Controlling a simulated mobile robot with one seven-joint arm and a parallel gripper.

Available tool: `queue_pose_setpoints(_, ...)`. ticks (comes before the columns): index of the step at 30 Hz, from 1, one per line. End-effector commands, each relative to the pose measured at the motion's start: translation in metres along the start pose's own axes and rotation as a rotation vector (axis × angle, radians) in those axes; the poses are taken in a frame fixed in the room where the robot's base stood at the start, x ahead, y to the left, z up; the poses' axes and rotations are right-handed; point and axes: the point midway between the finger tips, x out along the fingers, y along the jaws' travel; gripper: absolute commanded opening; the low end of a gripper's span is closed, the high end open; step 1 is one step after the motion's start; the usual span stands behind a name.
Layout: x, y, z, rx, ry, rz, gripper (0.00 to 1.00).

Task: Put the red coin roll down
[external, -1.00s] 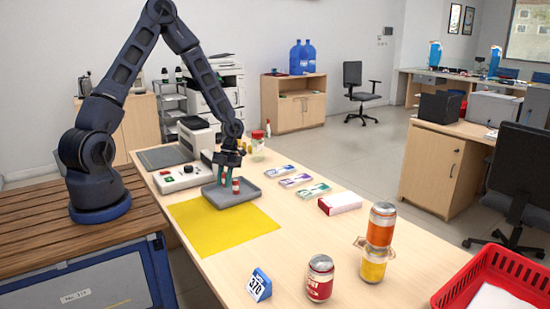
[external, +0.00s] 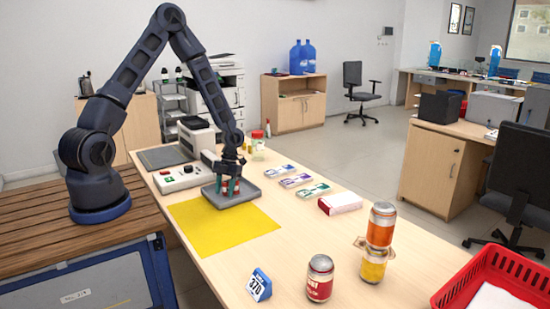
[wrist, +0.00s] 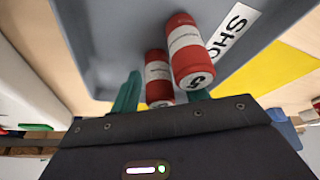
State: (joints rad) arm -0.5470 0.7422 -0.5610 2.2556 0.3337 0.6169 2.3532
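Two red coin rolls with white bands stand close together at the grey tray. In the wrist view the smaller-looking roll (wrist: 158,72) is between my gripper's green fingers, and the larger-looking roll (wrist: 187,48) covers part of the right finger. My gripper (external: 228,186) is low over the grey tray (external: 250,190), fingers pointing down; it also shows in the wrist view (wrist: 163,91). A thin strip seems to show between the left finger and the smaller roll; contact on the right is hidden. I cannot tell whether the smaller roll touches the tray floor.
A yellow mat (external: 225,230) lies in front of the tray, and a control box (external: 184,178) stands left of it. Banknote bundles (external: 297,181) lie to the right. A can (external: 320,278), stacked cans (external: 378,243), a number sign (external: 259,285) and a red basket (external: 490,285) stand nearer the front.

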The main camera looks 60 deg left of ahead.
Motion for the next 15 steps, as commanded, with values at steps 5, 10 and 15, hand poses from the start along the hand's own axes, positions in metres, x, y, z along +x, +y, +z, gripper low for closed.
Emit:
queue_pose_setpoints(5, -0.001, 0.000, 0.000, 0.000, -0.001, 0.000, 0.45)
queue_pose_setpoints(10, -0.016, 0.000, 0.000, -0.001, -0.002, -0.001, 0.45)
queue_pose_setpoints(15, -0.048, 0.000, 0.000, -0.002, -0.004, -0.002, 0.45)
